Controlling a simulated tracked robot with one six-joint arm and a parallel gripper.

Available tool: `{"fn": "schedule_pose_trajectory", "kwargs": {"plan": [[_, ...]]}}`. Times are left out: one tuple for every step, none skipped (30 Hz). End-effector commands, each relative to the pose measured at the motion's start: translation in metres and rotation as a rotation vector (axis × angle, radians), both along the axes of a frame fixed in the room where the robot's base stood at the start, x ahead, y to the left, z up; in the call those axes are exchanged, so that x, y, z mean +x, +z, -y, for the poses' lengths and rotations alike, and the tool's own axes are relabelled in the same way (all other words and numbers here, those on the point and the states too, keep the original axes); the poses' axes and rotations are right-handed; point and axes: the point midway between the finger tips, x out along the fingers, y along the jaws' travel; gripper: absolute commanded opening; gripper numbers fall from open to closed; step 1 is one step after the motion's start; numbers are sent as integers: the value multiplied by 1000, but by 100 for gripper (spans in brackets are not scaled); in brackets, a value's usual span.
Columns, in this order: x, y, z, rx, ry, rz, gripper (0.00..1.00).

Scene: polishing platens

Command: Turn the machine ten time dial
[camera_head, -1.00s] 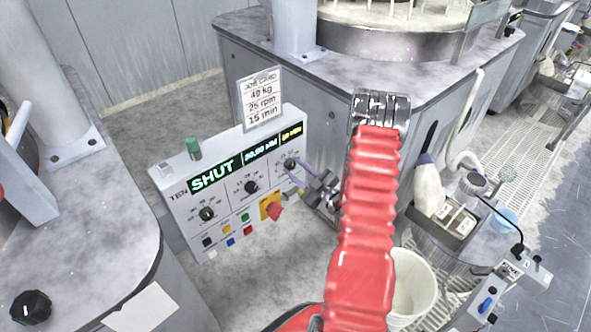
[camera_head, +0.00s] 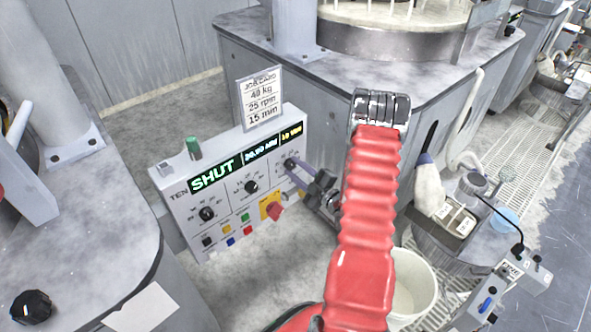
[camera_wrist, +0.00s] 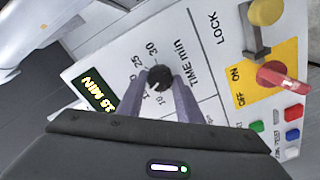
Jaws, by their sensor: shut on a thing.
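The control panel marked TEN (camera_head: 180,220) stands between the machines. Its time dial (camera_wrist: 160,75) is a small black knob beside the words TIME min in the wrist view. My gripper (camera_wrist: 159,84) is shut on this dial, with one purple-grey finger on each side. In the head view, my gripper (camera_head: 290,165) reaches the panel's upper right knob, and its fingers partly hide it. The minutes display (camera_wrist: 96,92) is lit, and its first digit is hard to read. The job card (camera_head: 262,97) above the panel reads 15 min on its last line.
The panel also has two other black dials (camera_head: 251,187) (camera_head: 207,213), a red switch on a yellow plate (camera_wrist: 275,75), a yellow lock knob (camera_wrist: 265,12) and several small coloured buttons close to my gripper. A white bucket (camera_head: 418,290) stands at the lower right.

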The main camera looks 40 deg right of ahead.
Motion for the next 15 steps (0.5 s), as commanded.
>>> {"fn": "schedule_pose_trajectory", "kwargs": {"plan": [[-1, -3, -2, 5, 1, -7, 10], [-1, -3, -2, 5, 1, -7, 10], [-1, -3, -2, 5, 2, -8, 10], [-1, -3, -2, 5, 2, -8, 10], [-1, -3, -2, 6, 2, -8, 33], [-1, -3, -2, 6, 2, -8, 36], [-1, -3, -2, 6, 3, -7, 38], [-1, -3, -2, 5, 2, -6, 40], [-1, -3, -2, 5, 2, -6, 43], [-1, -2, -2, 5, 1, -5, 45], [-1, -2, -1, 5, 2, -5, 47], [-1, -2, -1, 4, 2, -4, 50], [-1, -2, -1, 4, 2, -4, 51], [-1, -2, -1, 4, 2, -4, 51], [-1, -2, -1, 4, 2, -4, 51]]}}
